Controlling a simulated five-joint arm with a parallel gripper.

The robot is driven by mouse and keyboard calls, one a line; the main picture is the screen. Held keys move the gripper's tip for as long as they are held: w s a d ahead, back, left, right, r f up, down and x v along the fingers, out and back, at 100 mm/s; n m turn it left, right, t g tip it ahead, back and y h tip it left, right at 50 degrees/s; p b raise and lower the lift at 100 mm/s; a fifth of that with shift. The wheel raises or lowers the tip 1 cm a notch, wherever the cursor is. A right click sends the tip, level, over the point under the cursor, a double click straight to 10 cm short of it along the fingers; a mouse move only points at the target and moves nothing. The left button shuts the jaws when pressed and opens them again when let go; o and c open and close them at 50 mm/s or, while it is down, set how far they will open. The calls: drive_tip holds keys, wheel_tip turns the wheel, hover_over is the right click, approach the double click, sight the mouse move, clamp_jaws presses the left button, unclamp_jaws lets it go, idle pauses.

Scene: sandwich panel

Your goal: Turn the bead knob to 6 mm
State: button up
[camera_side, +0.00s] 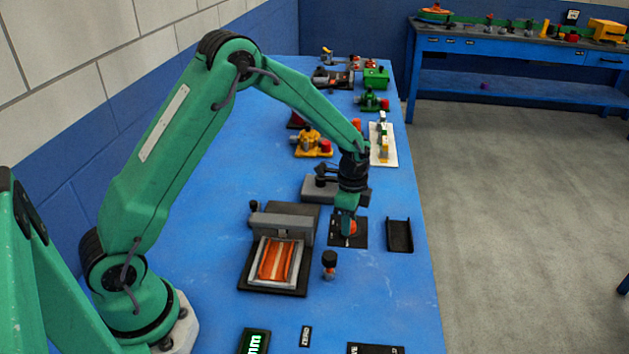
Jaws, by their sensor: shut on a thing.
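The bead knob (352,228) looks like a small orange knob on a black square plate (360,241) with a light mark at its front. My gripper (347,227) points down over the plate and is shut on the knob, hiding most of it. The knob's angle and scale cannot be made out.
A press-like fixture (245,270) with an orange panel in a frame stands left of the plate. A black-topped peg (329,263) stands in front and an empty black tray (399,236) to the right. A grey block fixture (318,190) is close behind my gripper.

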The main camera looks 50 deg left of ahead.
drive_tip(key=shift+r+m, duration=0.1)
drive_tip(key=shift+m, duration=0.7)
drive_tip(key=o, duration=1)
drive_tip(key=shift+c, duration=0.2)
drive_tip(key=shift+r, duration=3.9)
